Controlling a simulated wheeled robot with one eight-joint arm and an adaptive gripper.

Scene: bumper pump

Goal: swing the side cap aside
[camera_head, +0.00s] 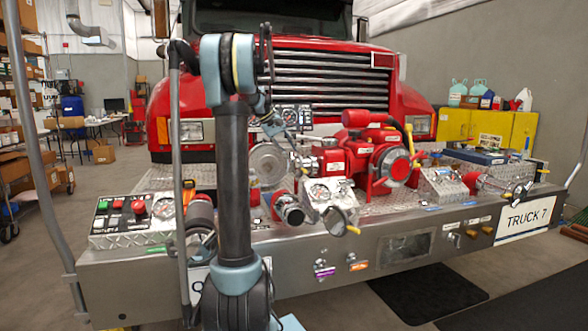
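The red pump (370,150) sits on the truck's front bumper, with a large round metal-rimmed red-centred fitting (397,166) facing forward. A capped side outlet (290,209) with a red band and dark end points forward to its left. Another capped outlet (470,181) with a red band is at the right. I cannot tell for certain which one is the side cap. My arm rises in the left foreground and reaches toward the pump's left side. My gripper (299,158) appears small and dark there, above the left outlet; its fingers are too small to read.
A control box (135,215) with red and green buttons is on the bumper's left. Gauge panels (330,195) and (442,185) flank the pump's front. Upright rails stand at left and right. The bumper's front edge (400,250) lies before me, with dark mats (428,291) on the floor.

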